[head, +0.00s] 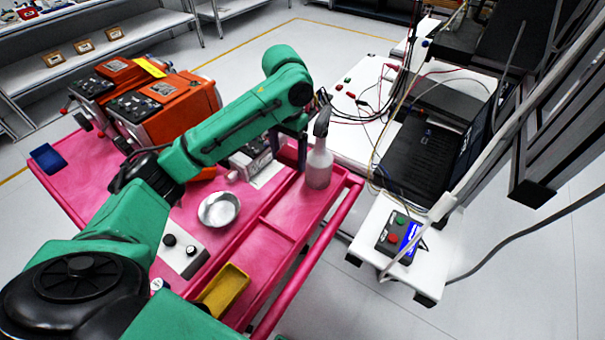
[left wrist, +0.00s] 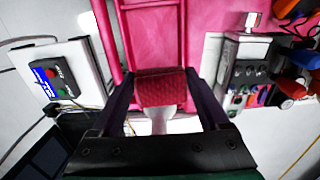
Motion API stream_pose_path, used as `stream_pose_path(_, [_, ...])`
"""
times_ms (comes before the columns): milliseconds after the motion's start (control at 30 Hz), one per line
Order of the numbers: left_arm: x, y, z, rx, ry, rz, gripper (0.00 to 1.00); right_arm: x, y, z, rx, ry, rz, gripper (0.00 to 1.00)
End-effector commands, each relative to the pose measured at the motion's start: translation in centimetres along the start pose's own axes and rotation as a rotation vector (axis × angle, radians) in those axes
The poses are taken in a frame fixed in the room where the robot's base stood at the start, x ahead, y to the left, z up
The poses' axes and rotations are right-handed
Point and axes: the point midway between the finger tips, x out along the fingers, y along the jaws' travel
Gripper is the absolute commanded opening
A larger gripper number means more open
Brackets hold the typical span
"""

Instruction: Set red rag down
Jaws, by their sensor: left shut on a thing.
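The red rag (left wrist: 160,87), dark red and textured, sits between the two fingertips of my left gripper (left wrist: 160,78) in the left wrist view. The gripper is shut on it. In the head view my left gripper (head: 289,148) is over the far right end of the pink cart (head: 110,172), close to a white spray bottle (head: 319,168). The rag is mostly hidden there by the gripper and arm. I cannot tell whether the rag touches the cart. My right gripper is not in view.
A metal bowl (head: 219,209), a yellow tray (head: 223,290) and a control box (head: 180,249) are on the cart. Orange machines (head: 168,108) stand at its far left. A white bench (head: 352,120) with cables and a button box (head: 397,237) are at the right.

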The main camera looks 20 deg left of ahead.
Motion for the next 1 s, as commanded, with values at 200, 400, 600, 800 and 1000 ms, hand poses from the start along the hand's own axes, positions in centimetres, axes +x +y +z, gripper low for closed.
stream_pose_path(200, [5.4, 0.1, 0.2, 0.002, -0.008, 0.002, 0.18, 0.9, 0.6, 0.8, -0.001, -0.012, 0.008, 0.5])
stream_pose_path(400, [11.9, 0.0, 0.2, 0.0, -0.006, -0.001, 0.18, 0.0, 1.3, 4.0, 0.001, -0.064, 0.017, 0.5])
stream_pose_path(600, [15.9, 0.1, 0.1, 0.001, -0.002, 0.0, 0.18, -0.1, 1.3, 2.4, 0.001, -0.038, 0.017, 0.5])
stream_pose_path(800, [19.6, 0.1, 0.1, 0.002, -0.002, -0.001, 0.18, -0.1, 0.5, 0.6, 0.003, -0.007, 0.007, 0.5])
stream_pose_path(1000, [20.0, 0.0, 0.0, 0.002, 0.001, -0.001, 0.18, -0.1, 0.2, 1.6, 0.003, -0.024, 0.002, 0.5])
